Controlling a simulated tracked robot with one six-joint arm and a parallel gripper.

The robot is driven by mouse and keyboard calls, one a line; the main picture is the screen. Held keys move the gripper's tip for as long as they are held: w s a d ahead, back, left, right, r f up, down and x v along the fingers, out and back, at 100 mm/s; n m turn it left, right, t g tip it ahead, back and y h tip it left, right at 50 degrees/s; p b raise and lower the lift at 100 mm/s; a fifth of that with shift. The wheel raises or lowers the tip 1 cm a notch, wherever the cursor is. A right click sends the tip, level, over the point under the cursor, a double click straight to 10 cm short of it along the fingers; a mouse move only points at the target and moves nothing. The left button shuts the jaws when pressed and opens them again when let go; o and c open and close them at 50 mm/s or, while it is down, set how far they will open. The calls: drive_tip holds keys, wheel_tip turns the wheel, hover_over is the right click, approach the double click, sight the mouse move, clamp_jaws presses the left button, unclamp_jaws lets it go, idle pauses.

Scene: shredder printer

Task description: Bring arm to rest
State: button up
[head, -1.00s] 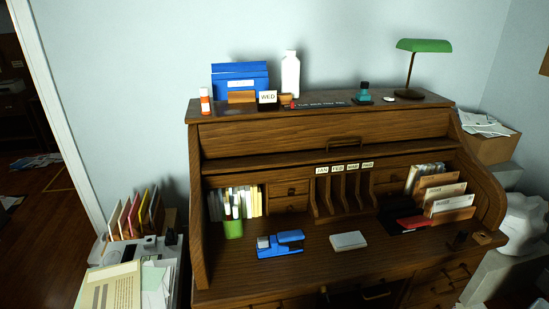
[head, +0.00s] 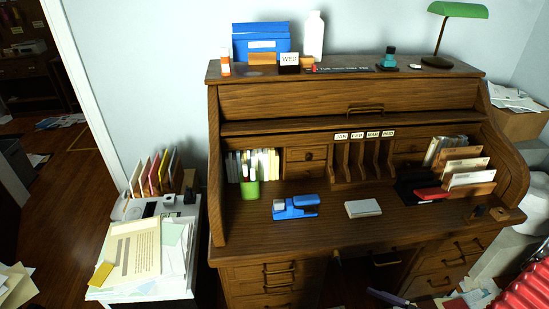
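A green cup (head: 250,188) with pens stands at the left of the desk surface.
A low cabinet with stacked papers (head: 135,250) and a row of colored folders (head: 155,172) is left of the desk. A red ribbed object (head: 525,288) and scattered papers are at bottom right. Wooden floor (head: 60,225) is open at left.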

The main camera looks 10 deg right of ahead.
drive_tip(key=a+r+n+g+h, duration=0.1)
drive_tip(key=a+r+n+h, duration=0.2)
drive_tip(key=a+r+n, duration=0.3)
drive_tip(key=s+a+r+n+g+h, duration=0.1)
drive_tip(key=a+r+n+h, duration=0.3)
drive_tip(key=r+n, duration=0.8)
drive_tip(key=a+r+n+g+h, duration=0.3)
drive_tip(key=a+r+n, duration=0.5)
drive_tip(key=r, duration=1.2)
drive_tip(key=shift+s+a+r+n+h, duration=0.3)
drive_tip(key=shift+s+a+n, duration=0.1)
drive_tip(key=shift+n, duration=0.1)
drive_tip(key=shift+d, duration=0.1)
